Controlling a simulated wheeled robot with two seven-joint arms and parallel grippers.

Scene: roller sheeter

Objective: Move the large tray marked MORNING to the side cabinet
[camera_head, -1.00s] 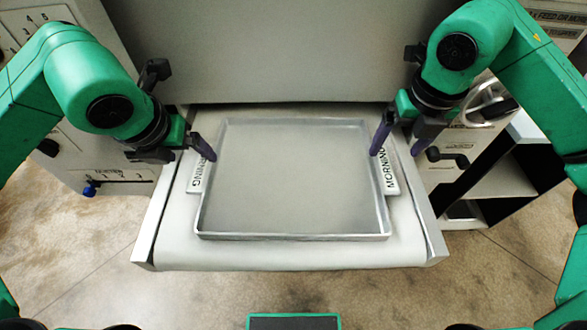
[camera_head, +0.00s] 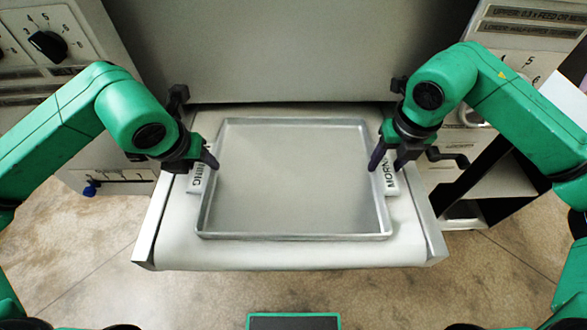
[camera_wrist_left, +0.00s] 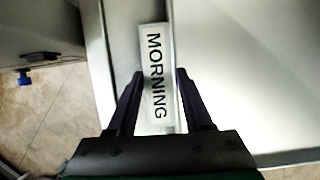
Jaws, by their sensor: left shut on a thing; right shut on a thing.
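The large grey metal tray (camera_head: 295,237) lies flat and empty on the pale roller belt. MORNING labels sit on its left and right sides; the left label (camera_wrist_left: 155,80) reads clearly in the left wrist view. My left gripper (camera_head: 207,163) is shut on the tray's left side, at the label; in the wrist view its fingers (camera_wrist_left: 160,75) stand on either side of the label and tray wall. My right gripper (camera_head: 384,163) is shut on the tray's right side, partly covering the right label (camera_head: 391,178).
The belt table (camera_head: 290,257) sticks out from the sheeter's grey housing (camera_head: 260,50). Control panels with knobs flank it. A crank handle (camera_head: 447,157) is close to my right gripper. An open shelf unit (camera_head: 500,180) stands at the right. Floor is clear in front.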

